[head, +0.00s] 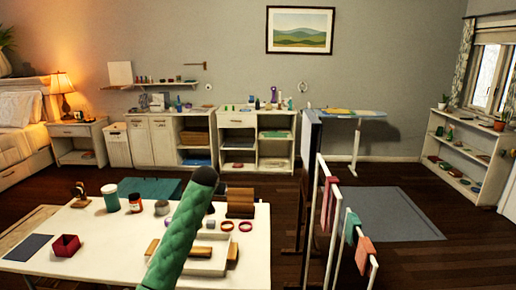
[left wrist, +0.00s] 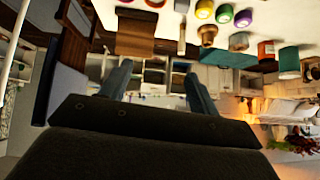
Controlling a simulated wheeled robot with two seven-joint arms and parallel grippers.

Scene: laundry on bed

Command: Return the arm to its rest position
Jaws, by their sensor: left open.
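My left gripper (left wrist: 157,75) shows in the left wrist view, its two blue-grey fingers apart with nothing between them. That view is upside down. The white table (left wrist: 285,15) is along its top, and the fingers point toward the furniture at the back. In the head view I cannot make out the left gripper. A green textured shape with a dark rounded tip (head: 180,235) rises from the bottom edge in front of the white table (head: 100,222); I cannot tell whether it is part of my arm. My right gripper is in neither view.
The table holds a red box (head: 66,246), a dark mat (head: 27,247), a green jar (head: 110,198), a brown block (head: 240,202) and several small items. A drying rack with cloths (head: 329,205) stands to the right. Dark floor and a grey rug (head: 395,215) lie beyond.

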